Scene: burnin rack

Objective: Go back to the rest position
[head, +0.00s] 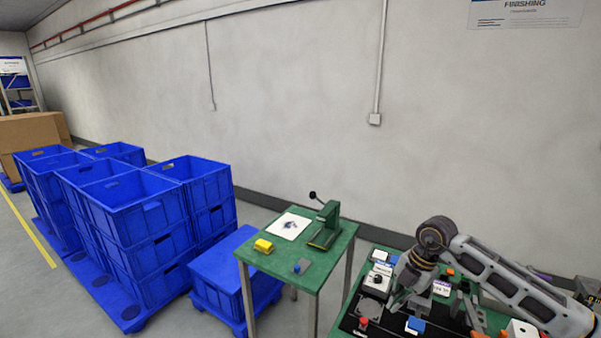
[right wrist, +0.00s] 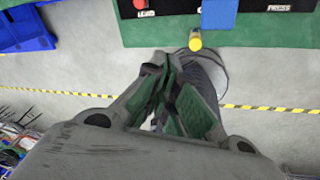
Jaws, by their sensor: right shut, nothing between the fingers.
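My right arm comes in from the right in the head view. Its gripper (head: 398,298) points down over the green workbench at the lower right. In the right wrist view the fingers (right wrist: 163,68) are together with nothing between them. Beyond them lies the bench's green front edge (right wrist: 120,32) with a black strip (right wrist: 160,6) marked with labels. The fingertips are clear of the bench edge in that view. My left gripper is in neither view.
The bench carries a grey switch box (head: 376,282), a blue block (head: 416,324) and a red knob (head: 363,322). Left of it stands a green table (head: 318,272) with a hand press (head: 326,222). Stacked blue crates (head: 150,245) fill the left. A wall runs behind.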

